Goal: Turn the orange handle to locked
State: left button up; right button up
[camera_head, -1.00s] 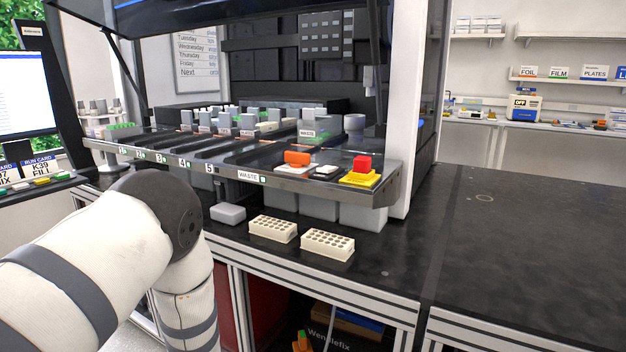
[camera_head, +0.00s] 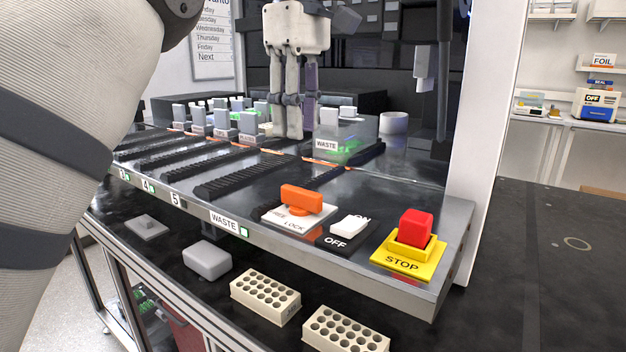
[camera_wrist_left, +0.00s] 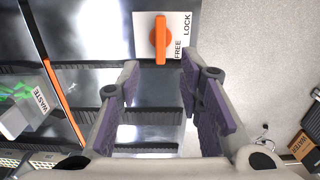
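The orange handle (camera_head: 303,199) sits on a white plate (camera_head: 288,217) marked FREE and LOCK, near the front edge of the deck. In the left wrist view the handle (camera_wrist_left: 160,38) is upright in the picture, its lower end beside the word FREE; LOCK is at the plate's upper right. My left gripper (camera_head: 289,134) points down over the deck, behind the handle in the head view and apart from it. In the wrist view its purple-padded fingers (camera_wrist_left: 161,72) are spread with nothing between them. My right gripper is not in view.
Right of the handle are a white ON/OFF switch (camera_head: 348,228) and a red STOP button (camera_head: 414,228) on a yellow base. A grey WASTE box (camera_head: 345,137) stands behind. Two cream racks (camera_head: 265,297) (camera_head: 345,331) stand below the deck edge. The black bench at right is clear.

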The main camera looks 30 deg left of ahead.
aim_at(301, 190)
pick_arm(q)
jog(key=f+p, duration=0.1)
jog(key=f, duration=0.9)
jog(key=shift+s+f, duration=0.15)
jog(key=shift+s, duration=0.05)
jog(key=shift+w+f, duration=0.15)
jog(key=shift+f, duration=0.3)
grip_shut()
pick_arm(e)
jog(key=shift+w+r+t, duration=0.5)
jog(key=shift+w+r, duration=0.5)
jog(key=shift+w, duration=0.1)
